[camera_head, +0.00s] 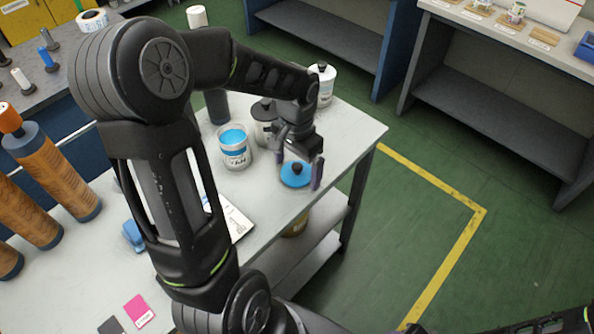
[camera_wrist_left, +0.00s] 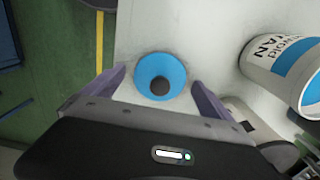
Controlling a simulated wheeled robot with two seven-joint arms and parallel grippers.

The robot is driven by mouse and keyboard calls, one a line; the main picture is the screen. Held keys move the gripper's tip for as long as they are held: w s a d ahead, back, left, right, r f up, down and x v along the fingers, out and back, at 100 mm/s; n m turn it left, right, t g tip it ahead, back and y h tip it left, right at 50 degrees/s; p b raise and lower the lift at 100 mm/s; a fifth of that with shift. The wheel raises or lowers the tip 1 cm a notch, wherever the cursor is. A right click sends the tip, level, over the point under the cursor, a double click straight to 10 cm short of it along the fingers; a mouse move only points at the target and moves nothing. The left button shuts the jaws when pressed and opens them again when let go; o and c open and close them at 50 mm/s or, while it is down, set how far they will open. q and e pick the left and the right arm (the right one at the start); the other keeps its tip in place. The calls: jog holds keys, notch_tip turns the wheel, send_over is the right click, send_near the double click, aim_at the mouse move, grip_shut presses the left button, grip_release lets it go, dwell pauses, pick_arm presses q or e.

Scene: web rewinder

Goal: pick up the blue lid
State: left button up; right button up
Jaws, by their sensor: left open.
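The blue lid (camera_head: 291,181) is a round disc with a dark knob on top. It lies on the grey table near its right edge. It also shows in the left wrist view (camera_wrist_left: 147,72). My left gripper (camera_head: 299,157) is open above the lid. In the left wrist view my two fingers (camera_wrist_left: 159,80) stand on either side of the lid, with the knob between them and nothing gripped. Whether the fingertips touch the lid cannot be told.
An open can with cyan contents (camera_head: 235,158) stands left of the lid and shows in the wrist view (camera_wrist_left: 280,68). A dark-lidded can (camera_head: 263,129) and a white can (camera_head: 325,88) stand behind. A white pad (camera_head: 238,219) lies in front. Green floor lies beyond the table's right edge.

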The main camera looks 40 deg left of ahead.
pick_arm(q)
jog(key=shift+c, duration=0.3)
jog(key=c, duration=1.4)
